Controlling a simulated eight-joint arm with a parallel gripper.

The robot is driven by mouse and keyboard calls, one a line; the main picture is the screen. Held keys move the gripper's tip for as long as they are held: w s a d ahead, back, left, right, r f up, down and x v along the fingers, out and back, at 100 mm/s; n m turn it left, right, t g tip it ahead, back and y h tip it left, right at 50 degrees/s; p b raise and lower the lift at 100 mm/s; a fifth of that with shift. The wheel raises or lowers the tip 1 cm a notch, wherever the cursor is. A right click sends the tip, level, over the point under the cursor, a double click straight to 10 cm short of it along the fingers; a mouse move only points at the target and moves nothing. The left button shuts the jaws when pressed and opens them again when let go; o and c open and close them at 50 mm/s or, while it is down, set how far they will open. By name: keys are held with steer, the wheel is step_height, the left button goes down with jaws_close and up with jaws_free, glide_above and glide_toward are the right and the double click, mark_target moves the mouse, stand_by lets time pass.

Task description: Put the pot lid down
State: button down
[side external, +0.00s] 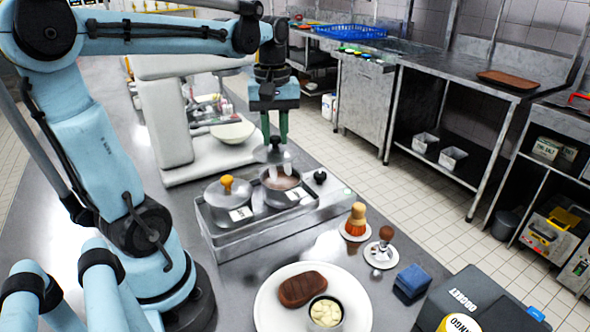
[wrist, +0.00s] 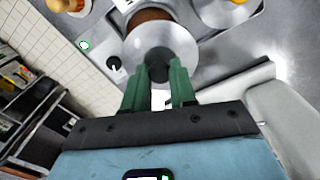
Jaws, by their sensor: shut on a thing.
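My gripper (side external: 275,138) has green fingers shut on the dark knob of a grey metal pot lid (side external: 268,154). In the wrist view, my gripper (wrist: 158,74) has the knob between its fingertips, with the round lid (wrist: 180,42) beyond. The lid is raised above an open metal pot (side external: 283,197) with brown contents (side external: 281,178), and hides part of them. The pot stands in a metal warmer (side external: 246,231). Whitish wisps show by the lid. Left of it, a second pot has its own lid (side external: 224,193) with a yellow knob.
A black knob (side external: 320,176) is on the warmer's right side. A white scale-like machine (side external: 205,160) with a bowl (side external: 233,132) is behind.

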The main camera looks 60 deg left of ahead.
steer(key=s+a+f+n, duration=0.2)
steer(key=s+a+f, duration=0.1)
steer(key=a, duration=0.3)
steer(key=s+a+f+n, duration=0.2)
steer(key=s+a+f, duration=0.1)
steer(key=a, duration=0.3)
steer(key=shift+w+d+f, duration=0.1)
steer(key=shift+f, duration=2.4)
steer(key=shift+w+d+f, duration=0.1)
steer(key=shift+f, duration=2.35)
steer(key=shift+f, duration=0.15)
steer(key=c, duration=0.9)
jaws_free()
